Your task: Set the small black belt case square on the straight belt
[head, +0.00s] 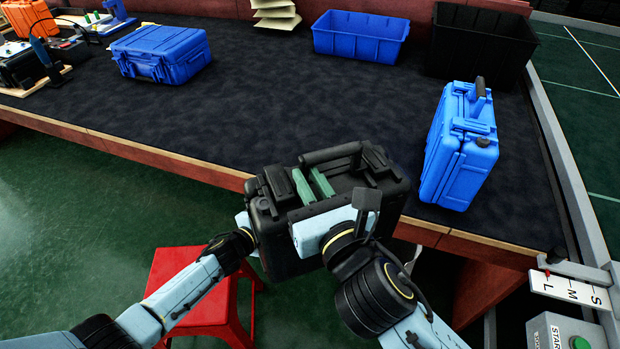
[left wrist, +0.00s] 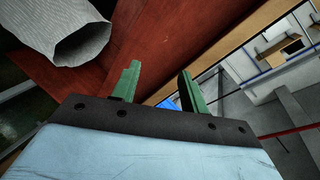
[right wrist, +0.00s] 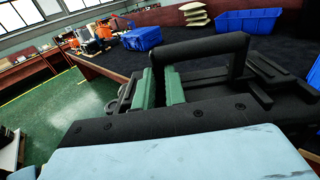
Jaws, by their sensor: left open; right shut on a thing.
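The small black case (head: 282,239) hangs over the front edge of the dark work surface (head: 290,100), slightly tilted, with its handle on top. My right gripper (head: 313,184) is shut on it near the handle. In the right wrist view, the green fingers (right wrist: 160,86) are close together beside the black handle (right wrist: 205,49). My left gripper is mostly hidden behind the case in the head view. In the left wrist view its fingers (left wrist: 158,82) are apart with nothing between them, facing a red panel. I cannot clearly tell the straight belt from the surface.
A blue case (head: 462,150) stands upright at right, and another (head: 160,53) lies at back left. A blue bin (head: 360,38) and black bin (head: 482,45) stand behind. A metal rail (head: 560,165) bounds the right side. A red stool (head: 190,290) is below. The surface's middle is clear.

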